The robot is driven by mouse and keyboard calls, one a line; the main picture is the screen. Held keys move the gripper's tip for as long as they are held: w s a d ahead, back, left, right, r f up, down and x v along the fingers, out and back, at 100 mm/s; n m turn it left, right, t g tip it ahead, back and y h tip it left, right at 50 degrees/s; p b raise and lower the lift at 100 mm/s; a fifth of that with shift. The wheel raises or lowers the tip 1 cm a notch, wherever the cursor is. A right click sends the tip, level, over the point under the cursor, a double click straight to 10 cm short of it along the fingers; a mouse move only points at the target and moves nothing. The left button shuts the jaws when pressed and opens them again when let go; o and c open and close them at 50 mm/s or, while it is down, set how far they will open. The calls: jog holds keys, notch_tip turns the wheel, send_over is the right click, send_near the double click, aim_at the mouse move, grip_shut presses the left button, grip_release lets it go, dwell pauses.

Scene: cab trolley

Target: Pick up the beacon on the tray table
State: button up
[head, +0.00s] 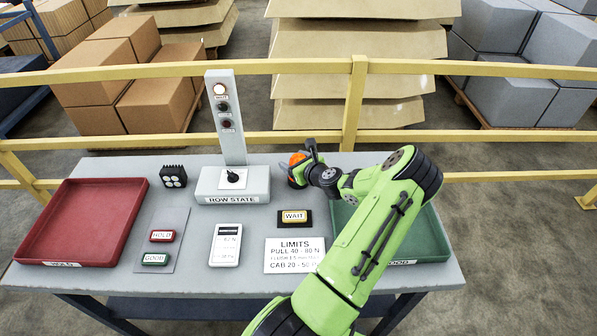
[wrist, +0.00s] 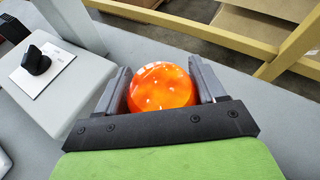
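The beacon (head: 296,162) has an orange dome and a dark lower part, and is at the back of the grey tray table (head: 190,277), right of the ROW STATE box. My gripper (head: 305,165) is at the beacon, reaching in from the right. In the wrist view, the orange dome of the beacon (wrist: 161,88) sits between the two grey fingers of my gripper (wrist: 162,80). The fingers are close on both sides of the dome; I cannot tell whether they touch it. The beacon's lower part is hidden in the wrist view.
The ROW STATE box (head: 250,187) with its lamp post (head: 228,130) stands just left of the beacon. A WAIT button (head: 294,217) lies in front. A red tray (head: 43,245) is left, and a green tray (head: 432,240) is right, partly behind my arm. A yellow railing (head: 420,67) runs behind.

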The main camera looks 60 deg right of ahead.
jog(key=c, duration=0.5)
